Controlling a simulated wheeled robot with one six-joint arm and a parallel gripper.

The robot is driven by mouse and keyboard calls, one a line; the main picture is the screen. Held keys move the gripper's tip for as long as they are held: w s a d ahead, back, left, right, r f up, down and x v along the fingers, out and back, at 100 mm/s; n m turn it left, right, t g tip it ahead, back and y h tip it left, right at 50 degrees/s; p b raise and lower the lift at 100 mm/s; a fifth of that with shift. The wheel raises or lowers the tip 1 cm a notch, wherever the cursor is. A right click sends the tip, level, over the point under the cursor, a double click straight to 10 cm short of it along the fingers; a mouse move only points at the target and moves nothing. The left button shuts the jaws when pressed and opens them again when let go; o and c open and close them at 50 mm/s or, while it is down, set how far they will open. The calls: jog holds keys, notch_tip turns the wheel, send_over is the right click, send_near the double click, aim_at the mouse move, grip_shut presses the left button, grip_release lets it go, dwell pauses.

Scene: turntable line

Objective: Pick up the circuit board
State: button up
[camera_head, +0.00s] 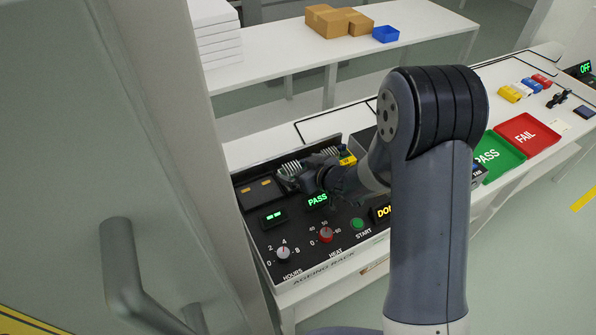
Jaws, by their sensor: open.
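The black ageing rack (345,245) lies on the white bench, its panel facing up. My gripper (288,178) is over the back part of the rack, low and near its slots, with the jaws open. Pale striped pieces (290,167) show right behind the gripper. They may be part of the circuit board, but I cannot tell. No circuit board shows clearly; the gripper and my arm hide much of that area. A green PASS display (317,199) is lit just in front of the gripper, and an amber display (381,212) is partly hidden by my arm.
A green PASS tray (503,168) and a red FAIL tray (527,144) are at the right. Two knobs (326,235) and a green START button (357,224) stand on the panel. Cardboard boxes (335,20) sit on the back table. A door frame (215,150) stands close at left.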

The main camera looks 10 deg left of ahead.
jog(key=shift+w+a+f, duration=0.15)
jog(key=c, duration=0.7)
